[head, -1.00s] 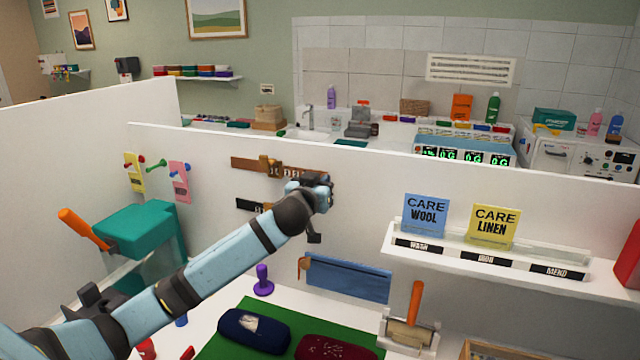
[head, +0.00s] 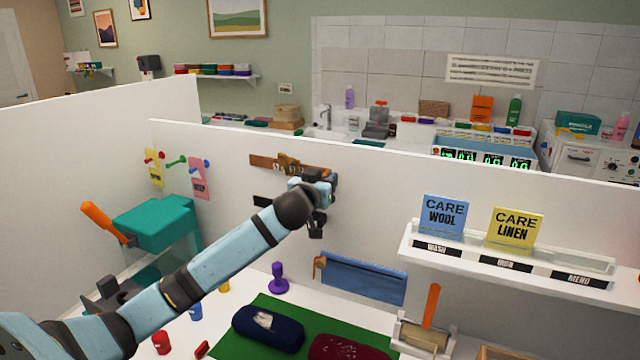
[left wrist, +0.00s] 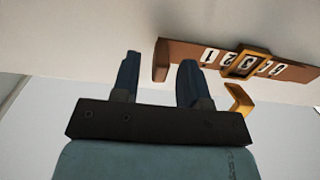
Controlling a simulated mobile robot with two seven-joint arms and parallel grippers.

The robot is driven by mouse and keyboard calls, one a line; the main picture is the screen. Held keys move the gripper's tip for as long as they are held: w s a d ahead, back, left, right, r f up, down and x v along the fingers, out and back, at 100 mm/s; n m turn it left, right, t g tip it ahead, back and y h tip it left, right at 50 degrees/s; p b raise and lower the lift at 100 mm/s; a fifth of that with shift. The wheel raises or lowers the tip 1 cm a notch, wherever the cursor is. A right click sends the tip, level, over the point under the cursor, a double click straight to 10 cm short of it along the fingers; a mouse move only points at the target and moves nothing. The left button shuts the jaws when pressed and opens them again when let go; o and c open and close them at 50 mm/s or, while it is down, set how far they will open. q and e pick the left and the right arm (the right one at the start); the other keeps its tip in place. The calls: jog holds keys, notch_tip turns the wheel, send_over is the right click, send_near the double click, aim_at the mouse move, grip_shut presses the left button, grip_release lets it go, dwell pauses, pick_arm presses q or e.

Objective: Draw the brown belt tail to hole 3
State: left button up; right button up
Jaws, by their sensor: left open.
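The brown belt (head: 265,161) is a strip on the white partition, with a gold-brown buckle (head: 288,160) and white number marks. My left gripper (head: 322,206) is at the belt's right end and hides part of it. In the left wrist view my left gripper (left wrist: 159,66) is open, with nothing visibly held. The belt (left wrist: 205,52) lies beyond the fingers, and one end shows in the gap between them; I cannot tell whether they touch. The buckle (left wrist: 244,65) frames a number, and a gold hook-like piece (left wrist: 240,99) is near the right finger.
A dark strip (head: 262,202) is below the belt, partly hidden by my arm. A blue pouch (head: 362,277) hangs lower on the partition. A shelf (head: 500,273) with care cards is at right. A purple stamp-like object (head: 279,278) and a green mat (head: 300,343) are below.

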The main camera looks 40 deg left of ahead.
pick_arm(q)
jog(key=b+v, duration=0.2)
jog(key=v, duration=1.2)
jog(key=shift+b, duration=0.3)
pick_arm(e)
notch_tip(320, 180, down, 3)
jog(key=shift+r, duration=0.15)
pick_arm(q)
jog(key=shift+w+a+f, duration=0.1)
